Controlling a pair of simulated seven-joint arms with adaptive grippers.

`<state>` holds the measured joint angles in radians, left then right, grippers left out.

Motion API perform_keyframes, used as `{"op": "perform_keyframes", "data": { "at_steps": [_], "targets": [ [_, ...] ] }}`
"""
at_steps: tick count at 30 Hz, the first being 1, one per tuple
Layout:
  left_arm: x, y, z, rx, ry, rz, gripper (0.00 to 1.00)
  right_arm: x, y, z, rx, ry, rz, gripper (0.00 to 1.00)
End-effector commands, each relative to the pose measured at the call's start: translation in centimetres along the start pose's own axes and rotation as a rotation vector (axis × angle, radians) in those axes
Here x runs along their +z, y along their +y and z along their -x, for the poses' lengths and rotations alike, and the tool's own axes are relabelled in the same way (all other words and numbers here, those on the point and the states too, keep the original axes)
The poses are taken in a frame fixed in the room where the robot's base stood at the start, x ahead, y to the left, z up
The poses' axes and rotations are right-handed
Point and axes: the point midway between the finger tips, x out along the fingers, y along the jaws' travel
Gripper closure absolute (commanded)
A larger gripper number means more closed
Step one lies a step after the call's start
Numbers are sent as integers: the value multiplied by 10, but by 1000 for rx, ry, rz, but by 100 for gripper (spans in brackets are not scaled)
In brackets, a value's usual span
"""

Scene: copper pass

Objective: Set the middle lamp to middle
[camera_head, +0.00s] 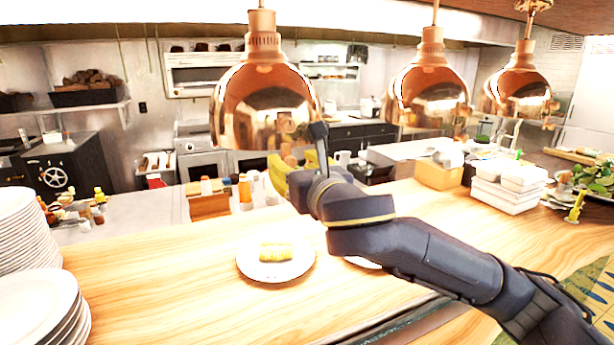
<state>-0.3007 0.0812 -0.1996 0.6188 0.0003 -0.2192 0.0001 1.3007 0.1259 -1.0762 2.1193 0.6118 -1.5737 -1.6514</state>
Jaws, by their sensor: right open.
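Three copper dome lamps hang in a row above the counter. The nearest and largest lamp (250,100) is left of centre, the one in the middle of the three (430,85) is right of centre, and the farthest lamp (519,88) is at the right. My right arm comes in from the lower right. My right gripper (317,145) is open at the lower right rim of the nearest lamp. I cannot tell whether it touches the lamp, and its fingers are partly hidden. My left gripper is not in view.
Below stands the wooden counter (180,300) with a plate of food (275,270); a second plate is mostly hidden behind my arm. White plate stacks (22,235) stand at the left. White containers (510,185) and a cardboard-coloured box (438,175) stand at the right.

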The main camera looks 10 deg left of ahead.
Motion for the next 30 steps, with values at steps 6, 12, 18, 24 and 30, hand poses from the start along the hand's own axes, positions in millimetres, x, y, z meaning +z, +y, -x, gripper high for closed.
{"op": "perform_keyframes", "data": {
  "at_steps": [6,12,18,24,30],
  "targets": [
    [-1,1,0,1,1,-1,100,1,0,39,2,-3,3,55],
    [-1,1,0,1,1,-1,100,1,0,72,2,-3,2,55],
    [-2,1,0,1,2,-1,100,1,0,94,1,-2,1,55],
    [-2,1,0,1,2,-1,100,0,0,104,1,-2,1,55],
    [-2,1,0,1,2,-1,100,0,0,105,1,-2,0,55]
  ]
}}
